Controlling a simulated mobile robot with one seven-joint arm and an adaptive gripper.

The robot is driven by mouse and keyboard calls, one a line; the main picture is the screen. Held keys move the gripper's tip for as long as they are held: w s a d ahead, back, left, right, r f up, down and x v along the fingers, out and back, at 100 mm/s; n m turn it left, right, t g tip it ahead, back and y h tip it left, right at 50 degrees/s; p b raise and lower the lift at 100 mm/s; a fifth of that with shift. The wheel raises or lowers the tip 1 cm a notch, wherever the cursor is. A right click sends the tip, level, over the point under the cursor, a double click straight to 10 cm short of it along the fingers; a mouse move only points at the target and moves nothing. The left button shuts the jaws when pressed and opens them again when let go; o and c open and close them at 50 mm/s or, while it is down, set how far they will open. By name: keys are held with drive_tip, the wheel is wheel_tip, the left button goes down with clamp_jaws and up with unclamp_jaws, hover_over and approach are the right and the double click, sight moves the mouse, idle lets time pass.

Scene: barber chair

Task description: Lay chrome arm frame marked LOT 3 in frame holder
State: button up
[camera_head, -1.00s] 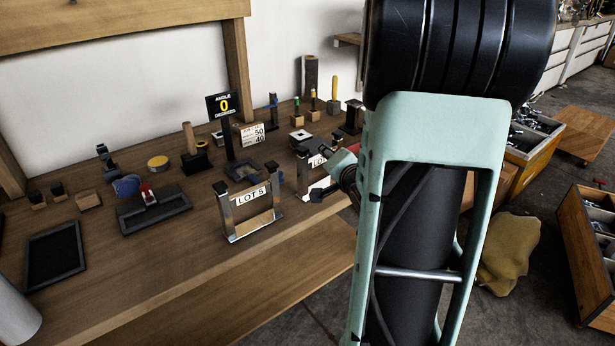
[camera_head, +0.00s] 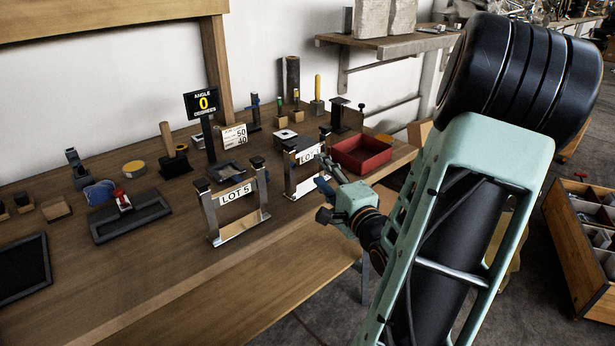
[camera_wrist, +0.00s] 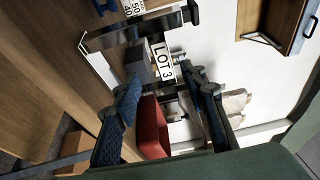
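The chrome arm frame marked LOT 3 (camera_head: 309,155) stands upright on the bench in the head view, its label partly cut off by a post. In the wrist view its LOT 3 plate (camera_wrist: 162,61) shows sideways, beyond the fingertips. My gripper (camera_head: 325,201) is just right of and in front of this frame. In the wrist view my gripper (camera_wrist: 163,80) is open, with nothing held between its fingers. A dark tray-like fixture with a red-topped part (camera_head: 130,217) lies left on the bench; I cannot tell whether it is the frame holder.
A similar chrome frame marked LOT 5 (camera_head: 236,202) stands left of LOT 3. A red bin (camera_head: 361,154) is close behind my gripper. A sign reading ANGLE 0 DEGREES (camera_head: 202,102) and several small tools stand behind. The bench's front strip is clear.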

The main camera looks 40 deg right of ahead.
sight(310, 155)
drive_tip(key=x, duration=0.2)
drive_tip(key=b+x, duration=0.1)
drive_tip(key=x, duration=0.2)
drive_tip(key=b+x, duration=0.1)
drive_tip(key=x, duration=0.2)
drive_tip(key=shift+w+r, duration=0.25)
drive_tip(key=shift+r, duration=0.05)
clamp_jaws()
drive_tip(key=shift+r, duration=0.15)
